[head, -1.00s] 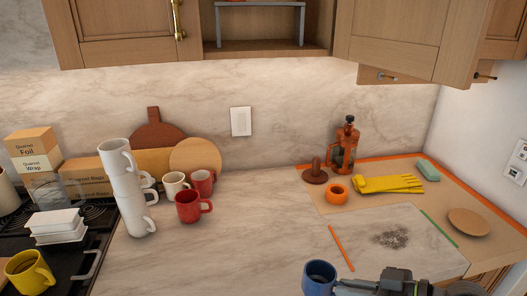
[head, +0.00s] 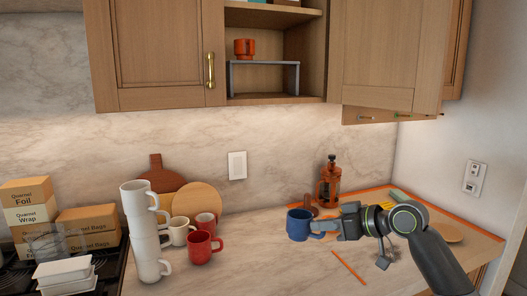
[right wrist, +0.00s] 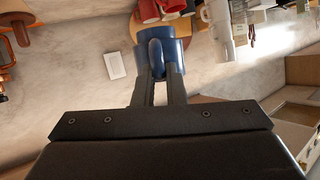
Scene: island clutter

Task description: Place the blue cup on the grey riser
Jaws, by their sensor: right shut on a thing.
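The blue cup (head: 299,225) is upright in the head view, above the right part of the counter. My right gripper (head: 335,224) is shut on its handle from the right. In the right wrist view the blue cup (right wrist: 174,52) sits at the fingertips (right wrist: 158,72), with the handle between them. The grey riser (head: 264,64) stands on a shelf inside the open cabinet, higher than the cup and to its left. An orange cup (head: 245,48) shows at the riser's left end, level with or just above its top. My left gripper is not in view.
The cabinet's open door (head: 386,55) stands right of the shelf, and a closed door (head: 150,52) is left of it. A stack of white cups (head: 147,235), red mugs (head: 204,247) and a copper French press (head: 328,185) stand on the counter. The counter's middle is clear.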

